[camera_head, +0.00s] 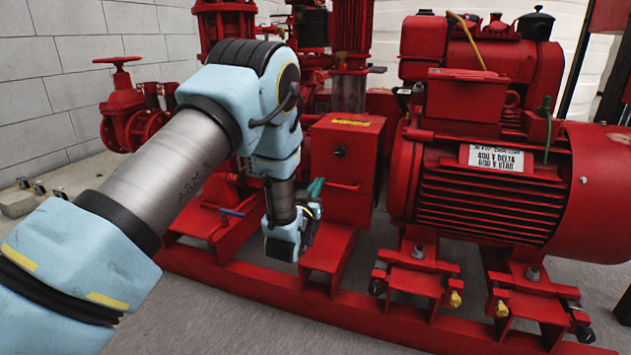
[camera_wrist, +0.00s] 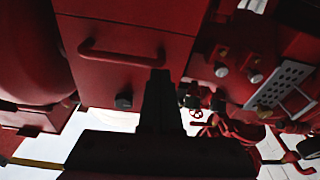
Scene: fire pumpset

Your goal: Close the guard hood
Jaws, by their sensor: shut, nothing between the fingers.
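The likely guard hood is a red box-like cover (camera_head: 345,160) in the middle of the head view, with a yellow label on top, a dark round knob and a bar handle on its front. The wrist view shows its front face (camera_wrist: 100,75) close up, upside down, with the handle (camera_wrist: 120,52) and knob (camera_wrist: 123,100). I cannot tell whether the hood is open or shut. My gripper (camera_head: 312,212) is low at the left front of the box. In the wrist view my gripper (camera_wrist: 160,76) is a dark, shut, empty silhouette over the lower edge of the face. Contact cannot be told.
A large red motor (camera_head: 490,190) stands to the right on a red base frame (camera_head: 290,304). A red handwheel valve (camera_head: 130,105) and pipework stand at the left and behind. The grey floor (camera_head: 230,325) in front is clear.

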